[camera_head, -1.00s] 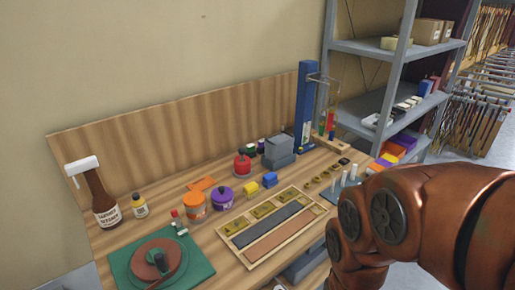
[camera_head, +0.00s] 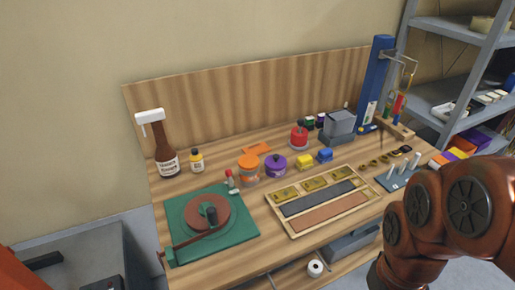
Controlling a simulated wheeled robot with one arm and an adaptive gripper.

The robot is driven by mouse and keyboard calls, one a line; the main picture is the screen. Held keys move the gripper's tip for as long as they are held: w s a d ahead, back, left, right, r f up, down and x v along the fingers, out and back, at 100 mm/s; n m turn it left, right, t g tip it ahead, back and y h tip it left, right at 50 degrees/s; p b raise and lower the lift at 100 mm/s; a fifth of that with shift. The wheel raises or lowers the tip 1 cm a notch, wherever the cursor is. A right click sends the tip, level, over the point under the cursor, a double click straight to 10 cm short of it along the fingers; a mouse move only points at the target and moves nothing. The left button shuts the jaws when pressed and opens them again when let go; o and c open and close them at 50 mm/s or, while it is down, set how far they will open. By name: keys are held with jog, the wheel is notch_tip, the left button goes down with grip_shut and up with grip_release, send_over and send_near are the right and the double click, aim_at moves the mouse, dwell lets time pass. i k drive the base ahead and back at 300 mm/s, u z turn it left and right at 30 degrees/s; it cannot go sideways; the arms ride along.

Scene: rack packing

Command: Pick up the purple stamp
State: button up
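A round purple object with a small dark knob on top (camera_head: 276,166) stands on the wooden workbench (camera_head: 215,168), right of an orange-lidded jar (camera_head: 249,168). I cannot tell if it is a stamp or a lidded jar. A small purple-topped item (camera_head: 320,119) stands farther back, partly hidden by a grey box. My copper-coloured arm is at the lower right, in front of the bench's right end. My gripper is outside the view.
A green turntable base (camera_head: 235,225) fills the bench's front left. A wooden tray (camera_head: 288,222) lies front centre. A red knobbed pot (camera_head: 299,138), yellow block (camera_head: 305,162) and blue block (camera_head: 325,155) stand near the purple object. A grey shelf (camera_head: 440,90) is at right.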

aim_at(320, 123)
jog(key=z, duration=1.75)
jog(key=i, duration=1.2)
jog(key=u, duration=3.8)
jog(key=i, duration=0.5)
jog(key=u, duration=0.05)
